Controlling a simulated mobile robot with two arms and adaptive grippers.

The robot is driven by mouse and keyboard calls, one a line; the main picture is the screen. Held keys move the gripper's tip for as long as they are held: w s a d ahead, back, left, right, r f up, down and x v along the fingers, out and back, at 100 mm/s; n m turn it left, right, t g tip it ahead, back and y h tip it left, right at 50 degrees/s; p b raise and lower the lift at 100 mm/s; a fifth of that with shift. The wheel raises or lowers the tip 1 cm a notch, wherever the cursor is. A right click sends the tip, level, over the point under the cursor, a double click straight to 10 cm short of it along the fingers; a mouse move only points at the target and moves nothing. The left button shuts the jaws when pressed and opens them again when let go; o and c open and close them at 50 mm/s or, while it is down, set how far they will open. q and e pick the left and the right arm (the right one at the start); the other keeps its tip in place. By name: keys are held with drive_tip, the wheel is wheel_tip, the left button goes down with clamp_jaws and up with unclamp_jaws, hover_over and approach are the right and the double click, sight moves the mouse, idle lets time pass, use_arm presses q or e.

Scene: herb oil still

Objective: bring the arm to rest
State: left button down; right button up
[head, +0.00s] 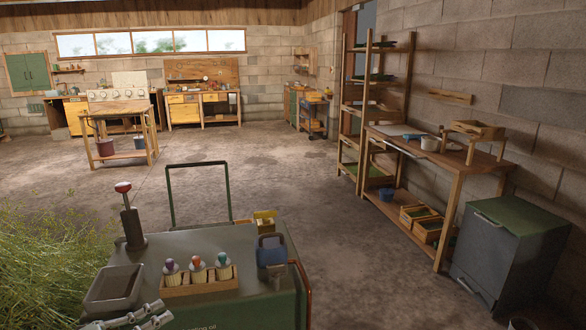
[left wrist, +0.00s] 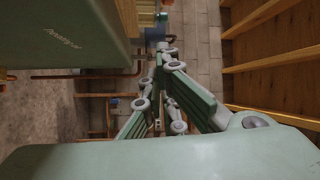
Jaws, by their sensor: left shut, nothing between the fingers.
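My left gripper (head: 152,318) shows at the bottom left of the head view, low at the near left corner of the green cart (head: 175,250). In the left wrist view its linked fingers (left wrist: 162,98) come together with nothing between them. It appears apart from the things on the cart top. My right gripper is not in view.
The cart carries a grey tray (head: 114,289), a wooden crate (head: 200,287) of bottles, a red-knobbed post (head: 131,222) and a blue container (head: 271,252). Grass (head: 50,260) lies left. A workbench (head: 440,150) and grey cabinet (head: 505,245) stand right. The middle floor is clear.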

use_arm(q)
drive_tip(key=s+d+f+n+y, duration=0.1)
drive_tip(key=s+f+n+y, duration=0.2)
drive_tip(key=f+n+y, duration=0.5)
drive_tip(key=s+d+f+n+y, duration=0.1)
drive_tip(key=s+f+n+y, duration=0.4)
drive_tip(key=n, duration=0.5)
drive_tip(key=s+d+f+n+g, duration=0.3)
drive_tip(key=s+g, duration=0.2)
drive_tip(key=s, duration=0.6)
drive_tip(key=s+d+f+n+g, duration=0.25)
drive_tip(key=s+f+g, duration=0.2)
drive_tip(key=s, duration=0.65)
wheel_tip(320, 180, down, 24)
drive_tip(key=s+g+p, duration=0.1)
drive_tip(key=s+g, duration=0.1)
drive_tip(key=s+a+f+g, duration=0.1)
drive_tip(key=s+a+f, duration=0.1)
drive_tip(key=s+f, duration=1.3)
drive_tip(key=shift+s+m+y+p, duration=0.35)
drive_tip(key=shift+s+p, duration=0.1)
drive_tip(key=shift+s, duration=0.2)
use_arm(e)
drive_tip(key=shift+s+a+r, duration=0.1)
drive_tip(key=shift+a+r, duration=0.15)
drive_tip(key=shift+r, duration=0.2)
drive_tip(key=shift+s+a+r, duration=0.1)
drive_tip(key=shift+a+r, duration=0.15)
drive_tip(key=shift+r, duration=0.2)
